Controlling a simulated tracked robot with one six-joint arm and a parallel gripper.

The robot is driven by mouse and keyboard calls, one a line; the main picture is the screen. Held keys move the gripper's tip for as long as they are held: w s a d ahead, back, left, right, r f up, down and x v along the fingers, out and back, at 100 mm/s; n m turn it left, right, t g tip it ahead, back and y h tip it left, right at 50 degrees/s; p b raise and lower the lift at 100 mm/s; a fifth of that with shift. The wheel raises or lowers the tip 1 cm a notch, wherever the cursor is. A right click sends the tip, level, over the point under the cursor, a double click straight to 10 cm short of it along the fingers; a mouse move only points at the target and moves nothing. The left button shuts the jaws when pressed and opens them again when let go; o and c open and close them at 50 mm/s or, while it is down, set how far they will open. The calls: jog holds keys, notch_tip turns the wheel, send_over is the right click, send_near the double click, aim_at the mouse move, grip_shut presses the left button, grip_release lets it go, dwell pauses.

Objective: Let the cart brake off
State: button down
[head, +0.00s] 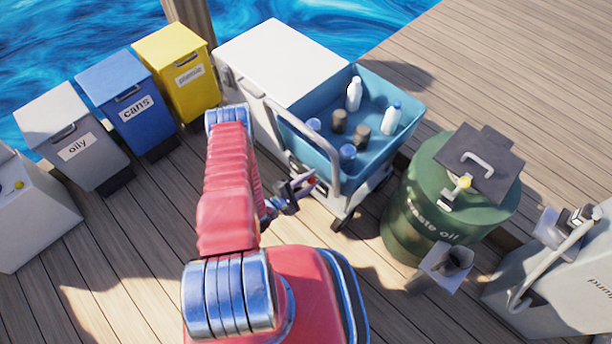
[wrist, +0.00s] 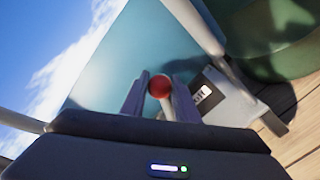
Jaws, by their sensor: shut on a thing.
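The cart (head: 345,195) is a white and blue wheeled cart with a grey push handle (head: 335,145). Its brake lever has a red knob (head: 312,179) at the cart's near end. In the wrist view the red knob (wrist: 159,86) sits between my two dark fingers. My gripper (head: 300,187) is shut on the brake lever at its knob, just outside the cart's blue end wall (wrist: 135,55). Most of the lever below the knob is hidden.
The cart's blue tray (head: 400,85) holds several bottles and cans. A green waste oil drum (head: 415,215) stands close on the right, with a pump (head: 575,280) beyond. Yellow (head: 178,72), blue (head: 125,100) and grey (head: 72,135) bins stand left.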

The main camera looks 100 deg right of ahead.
jog(key=shift+f, duration=0.15)
jog(key=c, duration=1.4)
grip_release()
jog(key=shift+v, duration=6.9)
